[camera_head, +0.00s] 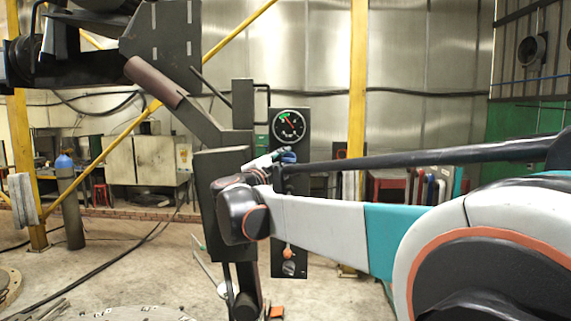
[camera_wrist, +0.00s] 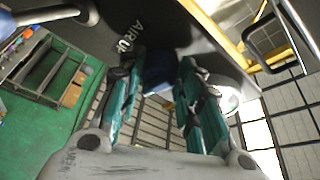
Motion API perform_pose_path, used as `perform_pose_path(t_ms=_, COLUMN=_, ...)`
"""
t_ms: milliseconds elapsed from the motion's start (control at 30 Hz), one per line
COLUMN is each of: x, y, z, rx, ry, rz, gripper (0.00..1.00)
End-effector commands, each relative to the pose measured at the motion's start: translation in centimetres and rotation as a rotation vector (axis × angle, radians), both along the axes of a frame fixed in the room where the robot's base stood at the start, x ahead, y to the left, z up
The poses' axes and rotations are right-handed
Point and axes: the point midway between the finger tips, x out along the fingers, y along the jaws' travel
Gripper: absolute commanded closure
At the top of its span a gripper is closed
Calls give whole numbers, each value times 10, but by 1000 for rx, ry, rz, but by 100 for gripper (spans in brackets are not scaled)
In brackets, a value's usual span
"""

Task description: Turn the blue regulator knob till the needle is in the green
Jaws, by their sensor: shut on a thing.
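The round black gauge (camera_head: 289,125) sits at the top of a dark upright panel (camera_head: 290,215) in the head view. Its red needle leans to the upper left, near a green patch on the dial; it is too small to tell whether the tip lies within the green. The blue regulator knob (camera_head: 288,156) is just below the gauge, partly hidden by my gripper (camera_head: 270,162). In the wrist view my gripper (camera_wrist: 157,65) has its two teal fingers on either side of the blue knob (camera_wrist: 157,74), shut on it. The gauge face is not readable there.
A dark boom (camera_head: 222,180) stands directly left of the panel, close to my wrist. An orange knob (camera_head: 288,253) is low on the panel. A blue-topped gas cylinder (camera_head: 70,205) stands at the left. Open floor (camera_head: 140,260) lies in front.

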Motion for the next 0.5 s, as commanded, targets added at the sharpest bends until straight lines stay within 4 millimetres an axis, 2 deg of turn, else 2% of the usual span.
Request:
perform_pose_path(t_ms=200, x=0, y=1, z=3, rx=156, ry=-5, rz=0, gripper=91)
perform_pose_path(t_ms=500, x=0, y=0, z=4, rx=282, ry=-10, rz=0, gripper=91)
